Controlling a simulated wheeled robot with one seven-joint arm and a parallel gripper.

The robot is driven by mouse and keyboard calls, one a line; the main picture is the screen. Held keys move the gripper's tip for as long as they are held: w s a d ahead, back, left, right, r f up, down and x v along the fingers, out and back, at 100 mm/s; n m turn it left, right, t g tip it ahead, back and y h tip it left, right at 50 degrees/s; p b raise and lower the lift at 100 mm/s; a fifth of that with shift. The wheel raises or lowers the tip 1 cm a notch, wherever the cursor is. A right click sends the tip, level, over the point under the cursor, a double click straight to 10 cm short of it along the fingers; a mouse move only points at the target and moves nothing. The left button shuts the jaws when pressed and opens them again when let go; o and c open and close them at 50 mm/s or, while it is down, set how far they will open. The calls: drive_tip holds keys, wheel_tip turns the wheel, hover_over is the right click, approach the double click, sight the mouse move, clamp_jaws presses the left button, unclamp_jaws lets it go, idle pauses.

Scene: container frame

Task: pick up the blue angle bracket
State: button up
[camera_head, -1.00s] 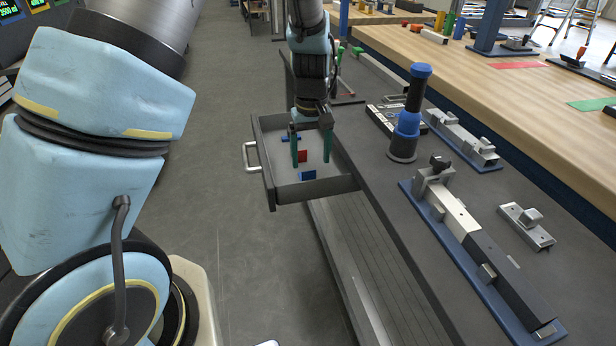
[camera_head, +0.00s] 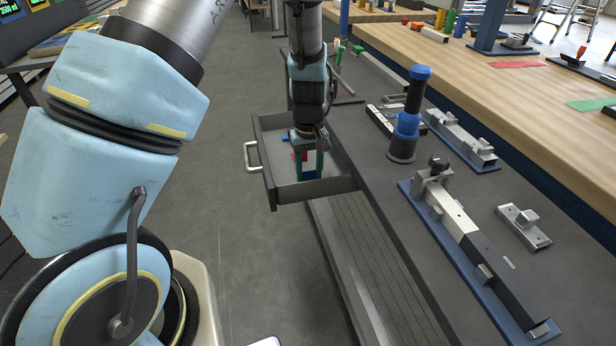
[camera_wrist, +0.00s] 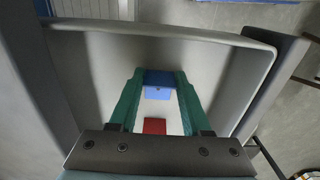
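The blue angle bracket (camera_head: 308,175) lies on the floor of the open drawer (camera_head: 329,188), near its front-side wall. In the wrist view the bracket (camera_wrist: 158,92) shows a darker upper part and a lighter lower face. My gripper (camera_wrist: 159,76) is down in the drawer, its two green fingers on either side of the bracket. They look open, with the bracket between the tips; firm contact on both sides is not clear. In the head view my gripper (camera_head: 310,173) partly hides the drawer's contents.
A red block (camera_wrist: 155,126) lies close to the bracket inside the drawer. The drawer walls enclose my gripper closely. On the bench to the right stand a blue-and-black cylinder (camera_head: 406,125) and a clamp fixture on a blue plate (camera_head: 417,200).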

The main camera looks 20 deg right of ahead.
clamp_jaws()
